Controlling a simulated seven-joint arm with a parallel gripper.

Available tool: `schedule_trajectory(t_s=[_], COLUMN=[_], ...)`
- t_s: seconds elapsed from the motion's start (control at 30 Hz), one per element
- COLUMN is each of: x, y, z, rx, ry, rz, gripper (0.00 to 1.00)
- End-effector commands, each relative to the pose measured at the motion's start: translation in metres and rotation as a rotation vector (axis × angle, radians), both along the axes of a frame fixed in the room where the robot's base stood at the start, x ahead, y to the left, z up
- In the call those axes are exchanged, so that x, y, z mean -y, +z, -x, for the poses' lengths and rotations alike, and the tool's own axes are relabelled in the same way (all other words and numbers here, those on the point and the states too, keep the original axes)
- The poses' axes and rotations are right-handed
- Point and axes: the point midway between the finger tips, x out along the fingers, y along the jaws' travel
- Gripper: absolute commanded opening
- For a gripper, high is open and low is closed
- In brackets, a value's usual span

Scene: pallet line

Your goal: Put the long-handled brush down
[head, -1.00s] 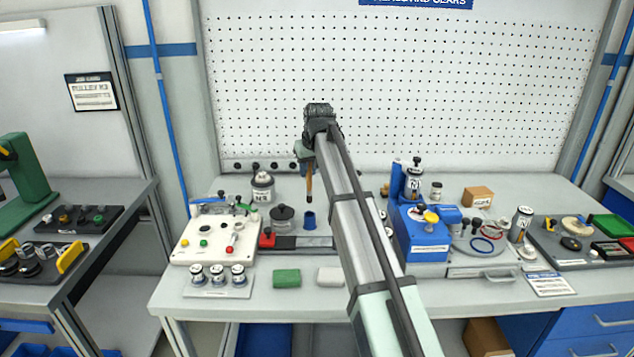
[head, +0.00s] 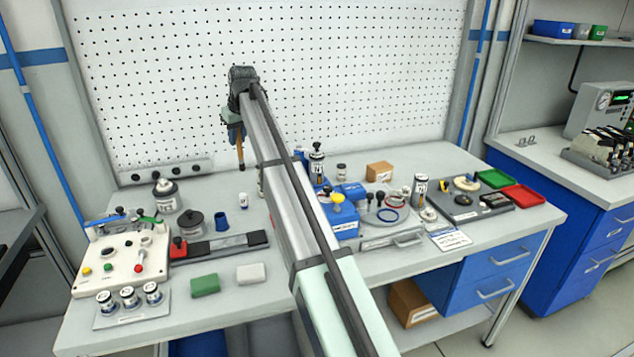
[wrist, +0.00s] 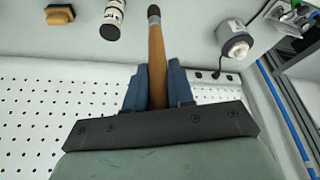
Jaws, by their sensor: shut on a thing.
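The long-handled brush (wrist: 157,60) has a brown wooden handle with a dark end. In the wrist view my gripper (wrist: 152,85) is shut on it, one blue finger on each side of the handle. In the head view my gripper (head: 235,133) is raised over the back of the bench (head: 330,292), in front of the pegboard. The brush (head: 240,152) hangs below the fingers, apart from the bench top. The brush's other end is hidden by my gripper.
A white button panel (head: 120,262), a dark lidded pot (head: 190,222) and a blue cup (head: 220,223) stand at the left. A green block (head: 205,285) and a white block (head: 251,273) lie in front. Blue equipment (head: 343,218) is right of my arm. Bare bench shows near the front edge.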

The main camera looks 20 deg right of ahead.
Motion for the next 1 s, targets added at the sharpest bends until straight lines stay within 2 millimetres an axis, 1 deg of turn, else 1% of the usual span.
schedule_trajectory(t_s=[0.03, 0.17, 0.2, 0.37, 0.4, 0.5, 0.6, 0.7, 0.8, 0.87, 1.0], x=[0.022, 0.072, 0.088, 0.153, 0.170, 0.209, 0.241, 0.266, 0.287, 0.297, 0.295], y=[0.001, 0.002, 0.002, 0.002, 0.001, 0.000, 0.000, -0.001, -0.001, -0.002, -0.026], z=[-0.017, -0.045, -0.053, -0.080, -0.086, -0.100, -0.109, -0.114, -0.119, -0.121, -0.118], rx=[-0.002, -0.002, -0.002, -0.001, 0.000, 0.001, 0.003, 0.005, 0.006, 0.007, 0.005], ry=[-0.006, -0.005, -0.005, -0.004, -0.005, -0.004, -0.004, -0.004, -0.003, -0.003, 0.000], rz=[0.000, 0.001, 0.001, 0.001, 0.000, 0.000, 0.000, -0.001, 0.000, -0.001, -0.002], gripper=[0.00, 0.00, 0.00, 0.00, 0.00, 0.00, 0.00, 0.00, 0.00, 0.00, 0.00])
